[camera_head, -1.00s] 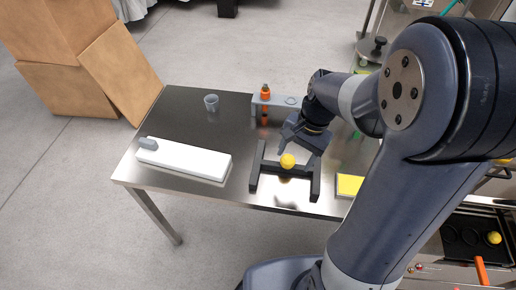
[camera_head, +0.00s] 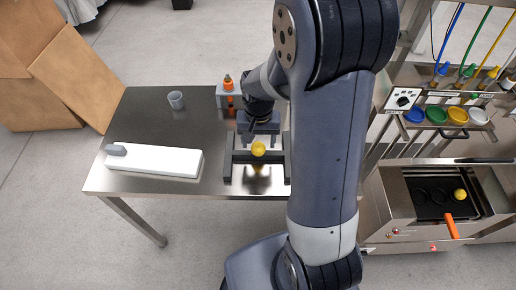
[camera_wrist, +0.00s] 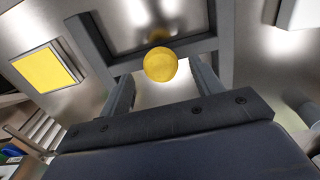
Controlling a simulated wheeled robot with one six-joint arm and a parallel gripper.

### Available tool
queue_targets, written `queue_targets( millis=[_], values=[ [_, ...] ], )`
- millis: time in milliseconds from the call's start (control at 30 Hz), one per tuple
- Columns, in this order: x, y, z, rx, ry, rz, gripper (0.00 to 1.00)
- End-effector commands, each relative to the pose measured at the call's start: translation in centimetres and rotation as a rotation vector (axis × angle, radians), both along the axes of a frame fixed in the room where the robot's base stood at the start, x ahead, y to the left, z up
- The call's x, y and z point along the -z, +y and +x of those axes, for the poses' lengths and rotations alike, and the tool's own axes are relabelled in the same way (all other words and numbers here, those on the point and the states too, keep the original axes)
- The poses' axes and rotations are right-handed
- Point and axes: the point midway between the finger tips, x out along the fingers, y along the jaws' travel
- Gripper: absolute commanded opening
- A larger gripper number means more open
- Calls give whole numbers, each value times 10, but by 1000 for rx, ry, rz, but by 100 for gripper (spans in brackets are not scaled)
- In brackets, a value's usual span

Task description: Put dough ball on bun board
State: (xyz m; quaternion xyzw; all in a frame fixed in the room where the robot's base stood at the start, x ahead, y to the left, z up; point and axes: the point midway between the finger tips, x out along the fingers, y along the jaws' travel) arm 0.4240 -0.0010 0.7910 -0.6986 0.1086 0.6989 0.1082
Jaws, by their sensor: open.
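A yellow dough ball (camera_head: 258,149) rests on a dark H-shaped stand (camera_head: 229,168) on the steel table. My gripper (camera_head: 261,136) is just behind and above the ball, partly hidden by my arm. In the wrist view my gripper (camera_wrist: 160,78) is open, and the dough ball (camera_wrist: 160,64) shows near its fingertips, between the two fingers. I cannot tell whether they touch it. A long white board (camera_head: 153,161) with a grey block at its left end lies left of the stand. I cannot tell for sure whether it is the bun board.
A yellow square pad (camera_wrist: 48,69) lies beside the stand. At right, a machine holds a black plate (camera_head: 425,208) with hollows, another yellow ball and an orange handle.

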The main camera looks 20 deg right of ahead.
Motion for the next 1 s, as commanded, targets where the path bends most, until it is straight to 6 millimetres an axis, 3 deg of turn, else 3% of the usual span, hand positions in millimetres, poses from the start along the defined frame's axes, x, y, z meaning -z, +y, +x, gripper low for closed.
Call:
queue_targets(
  millis=[200, 467, 1000],
  values=[
    [25, 1, 1, 1, 1, 0, 62],
    [26, 1, 1, 1, 0, 0, 61],
    [25, 1, 1, 1, 0, 0, 17]
  ],
)
